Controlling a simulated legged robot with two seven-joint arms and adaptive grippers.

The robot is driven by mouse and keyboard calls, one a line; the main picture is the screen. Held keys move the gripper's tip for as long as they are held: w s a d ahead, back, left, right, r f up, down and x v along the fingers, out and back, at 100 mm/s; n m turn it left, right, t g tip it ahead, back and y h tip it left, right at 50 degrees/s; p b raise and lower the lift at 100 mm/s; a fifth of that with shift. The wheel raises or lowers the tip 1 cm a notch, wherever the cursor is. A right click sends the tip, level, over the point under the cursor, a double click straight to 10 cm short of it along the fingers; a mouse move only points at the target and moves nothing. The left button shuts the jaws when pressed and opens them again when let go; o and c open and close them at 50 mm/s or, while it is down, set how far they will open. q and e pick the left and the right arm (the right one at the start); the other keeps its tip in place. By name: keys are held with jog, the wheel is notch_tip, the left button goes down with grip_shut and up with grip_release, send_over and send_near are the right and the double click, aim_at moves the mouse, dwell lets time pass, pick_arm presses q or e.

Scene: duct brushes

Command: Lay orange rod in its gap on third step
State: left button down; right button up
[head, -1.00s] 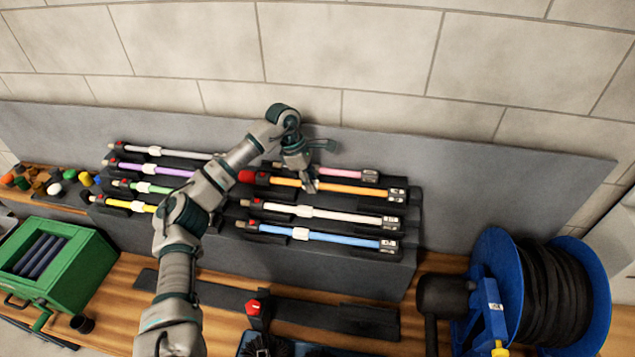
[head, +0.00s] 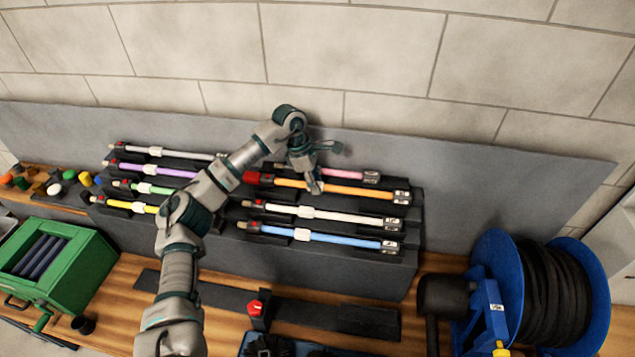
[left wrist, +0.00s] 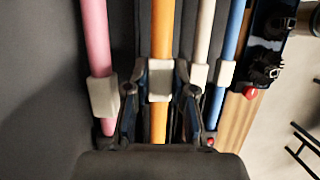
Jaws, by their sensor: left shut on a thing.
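The orange rod (head: 352,190) lies along the stepped black rack (head: 330,262), in the row between the pink rod (head: 345,174) and the white rod (head: 350,216). Its red end (head: 258,178) is at the left and a labelled black holder (head: 401,197) is at its right end. My left gripper (head: 314,186) is shut on the orange rod at its pale collar, which shows between the fingers in the left wrist view (left wrist: 160,85). Whether the rod rests fully in its gap is hard to tell. My right gripper is not in view.
A blue rod (head: 340,239) lies on the front step. Grey, purple, green and yellow rods (head: 140,207) fill the left side. A green box (head: 60,265) stands at left, a blue hose reel (head: 500,290) at right. The grey back panel (head: 480,190) rises behind.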

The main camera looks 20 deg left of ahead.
pick_arm(q)
jog(key=shift+a, duration=0.35)
jog(key=shift+d, duration=0.2)
jog(key=shift+d+r, duration=0.15)
jog(key=shift+d, duration=1)
jog(key=shift+f, duration=0.35)
jog(key=shift+a+f, duration=0.35)
jog(key=shift+a, duration=0.15)
jog(key=shift+a+f, duration=0.2)
jog(key=shift+a, duration=0.05)
jog(key=shift+a+f+b, duration=0.15)
jog(key=shift+f+b, duration=0.1)
jog(key=shift+b, duration=0.1)
jog(key=shift+d, duration=0.35)
jog(key=c, duration=1)
grip_release()
jog(key=shift+d+r, duration=0.1)
jog(key=shift+d, duration=0.2)
jog(key=shift+o, duration=0.6)
jog(key=shift+a+r, duration=0.1)
jog(key=shift+a, duration=0.15)
jog(key=v, duration=1.1)
jog(key=shift+d+r, duration=0.2)
jog(key=shift+a+r, duration=0.15)
jog(key=shift+r, duration=0.05)
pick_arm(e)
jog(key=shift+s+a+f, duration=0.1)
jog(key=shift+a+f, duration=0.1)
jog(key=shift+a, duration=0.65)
